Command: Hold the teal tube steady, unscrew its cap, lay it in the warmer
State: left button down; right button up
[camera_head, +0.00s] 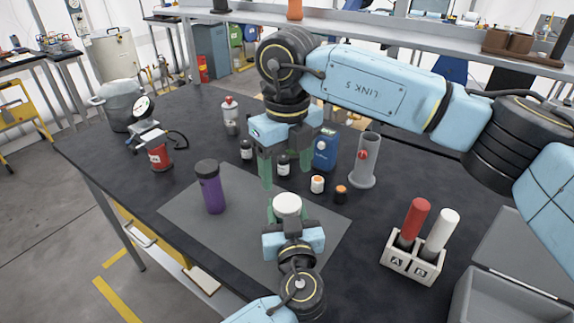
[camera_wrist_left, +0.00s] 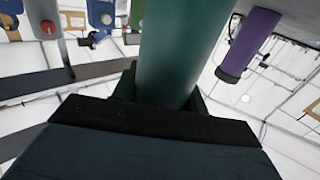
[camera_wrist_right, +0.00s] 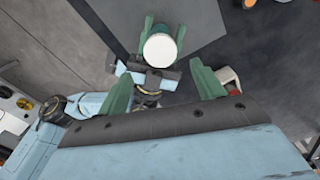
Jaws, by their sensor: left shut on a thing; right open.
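The teal tube (camera_wrist_left: 178,55) stands between the fingers of my left gripper (camera_head: 285,222), which is shut on it. Its white cap (camera_head: 287,203) is on top in the head view and hides most of the tube. The cap also shows in the right wrist view (camera_wrist_right: 160,50), with my left gripper's green fingers beside it. My right gripper (camera_head: 287,168) is open and empty, pointing down, above and apart from the cap. A grey box with a raised lid (camera_head: 510,248) at the lower right may be the warmer; its inside is only partly visible.
A purple bottle (camera_head: 212,192) stands on the grey mat (camera_head: 180,212). A holder (camera_head: 413,266) with a red and a white tube stands at the right. A grey cylinder (camera_head: 365,163), a blue container (camera_head: 325,148) and several small bottles stand behind.

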aim_at(286, 203)
jog(key=shift+m, duration=0.3)
jog(key=shift+f, duration=3.85)
jog(key=c, duration=1)
jog(key=shift+n, duration=1.7)
jog(key=o, duration=1.1)
jog(key=shift+r, duration=0.15)
